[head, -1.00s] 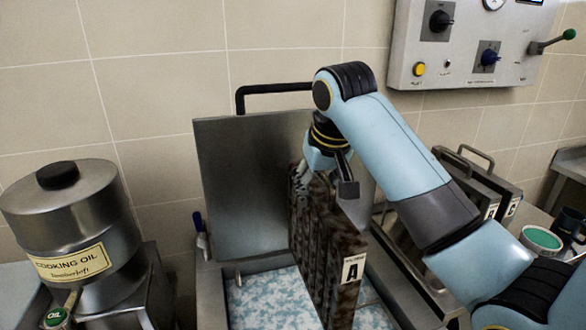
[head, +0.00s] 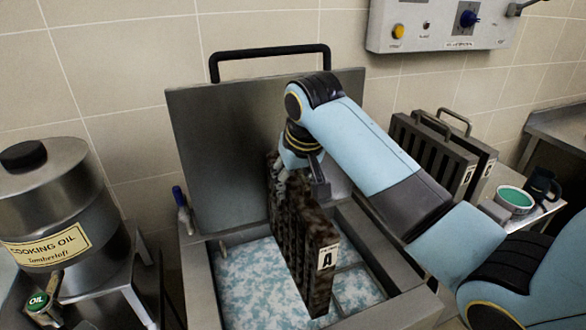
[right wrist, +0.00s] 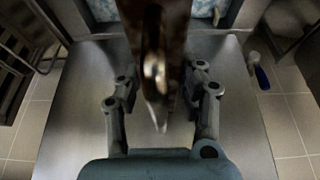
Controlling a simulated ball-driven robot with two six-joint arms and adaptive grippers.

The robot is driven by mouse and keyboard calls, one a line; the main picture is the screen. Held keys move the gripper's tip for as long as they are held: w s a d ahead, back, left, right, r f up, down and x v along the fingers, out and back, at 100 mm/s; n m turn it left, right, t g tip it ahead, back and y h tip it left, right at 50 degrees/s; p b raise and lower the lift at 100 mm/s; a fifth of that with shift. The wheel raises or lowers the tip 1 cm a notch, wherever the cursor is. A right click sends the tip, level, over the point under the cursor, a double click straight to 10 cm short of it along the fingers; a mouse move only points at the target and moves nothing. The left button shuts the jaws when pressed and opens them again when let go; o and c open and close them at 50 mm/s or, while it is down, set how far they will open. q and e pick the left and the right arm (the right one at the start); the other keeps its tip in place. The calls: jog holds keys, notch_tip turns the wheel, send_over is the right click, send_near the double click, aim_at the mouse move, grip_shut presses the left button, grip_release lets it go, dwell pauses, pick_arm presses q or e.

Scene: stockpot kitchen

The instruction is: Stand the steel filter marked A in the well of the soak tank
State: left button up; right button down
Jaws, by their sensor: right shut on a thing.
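The steel filter marked A (head: 300,245) is a brown-stained, slatted panel with a white A label at its near edge. It hangs upright over the foamy liquid of the soak tank (head: 229,240); whether its bottom edge is in the liquid I cannot tell. My right gripper (head: 302,172) is shut on the top of the filter at its far end. In the right wrist view the fingers (right wrist: 162,105) stand on both sides of the filter's handle (right wrist: 155,70). My left gripper is not in view.
The tank's raised steel lid (head: 215,130) stands behind the filter. Other slatted filters (head: 430,150) stand to the right. A cooking oil drum (head: 45,205) is at the left. A bowl of green stuff (head: 515,198) is far right.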

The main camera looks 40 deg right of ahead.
notch_tip(320, 180, down, 18)
jog(key=b, duration=0.5)
jog(key=shift+r, duration=0.2)
notch_tip(320, 180, down, 12)
jog(key=b, duration=0.8)
jog(key=shift+f, duration=0.2)
dwell(0.4)
jog(key=shift+w+f+b, duration=0.1)
jog(key=shift+f+b, duration=0.4)
jog(key=shift+f, duration=0.3)
dwell(0.6)
